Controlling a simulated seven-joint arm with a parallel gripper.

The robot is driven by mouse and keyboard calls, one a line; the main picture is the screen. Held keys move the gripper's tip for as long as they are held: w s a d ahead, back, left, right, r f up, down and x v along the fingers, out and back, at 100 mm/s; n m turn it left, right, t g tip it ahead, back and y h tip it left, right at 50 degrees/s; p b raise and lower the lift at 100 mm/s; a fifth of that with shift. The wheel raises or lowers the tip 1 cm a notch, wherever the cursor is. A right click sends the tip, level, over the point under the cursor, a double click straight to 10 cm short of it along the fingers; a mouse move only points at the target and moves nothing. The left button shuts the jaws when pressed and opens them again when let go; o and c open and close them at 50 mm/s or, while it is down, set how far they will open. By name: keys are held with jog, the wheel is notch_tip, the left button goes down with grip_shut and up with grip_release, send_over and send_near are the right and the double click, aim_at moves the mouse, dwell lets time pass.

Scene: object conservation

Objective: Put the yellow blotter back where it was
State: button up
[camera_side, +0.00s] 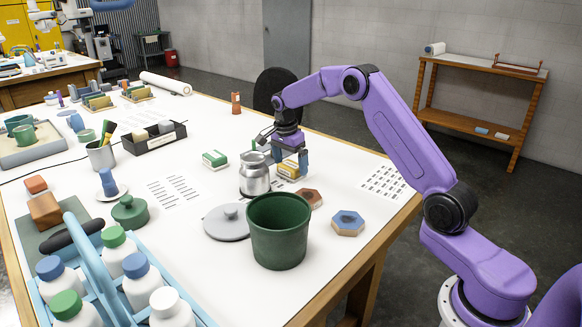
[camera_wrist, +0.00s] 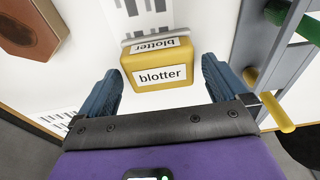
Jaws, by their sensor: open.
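The yellow blotter (camera_side: 287,169) is a small block with a white label. It sits on the white table, close behind the metal jar (camera_side: 254,176). My gripper (camera_side: 291,157) is low over it, pointing down. In the wrist view the blotter (camera_wrist: 160,75) lies between the two blue fingers of my gripper (camera_wrist: 160,84), its "blotter" label readable. The fingers stand apart, with a visible gap on each side of the blotter. A printed strip pattern (camera_wrist: 140,20) shows on the table beyond it.
A green-and-white block (camera_side: 214,158) stands left of the jar. A brown hexagonal piece (camera_side: 309,198), a blue hexagonal piece (camera_side: 347,223) and a green bucket (camera_side: 278,235) are nearer the front. A grey lid (camera_side: 228,222) lies beside the bucket. A printed sheet (camera_side: 387,180) lies at the right edge.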

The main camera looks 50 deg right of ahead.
aim_at(287, 167)
notch_tip(287, 167, up, 10)
jog(key=a, duration=0.2)
jog(key=s+a+r+n+y, duration=0.1)
jog(key=s+a+r+n, duration=0.1)
jog(key=s+a+n, duration=1.45)
jog(key=s+f+n, duration=0.2)
jog(key=s+n, duration=0.5)
jog(key=s, duration=0.6)
jog(key=s+f+n+y, duration=0.1)
jog(key=s+f+n, duration=0.2)
jog(key=s+n, duration=0.4)
jog(key=s, duration=0.7)
jog(key=shift+s+a+f, duration=0.2)
jog(key=shift+s+a, duration=0.05)
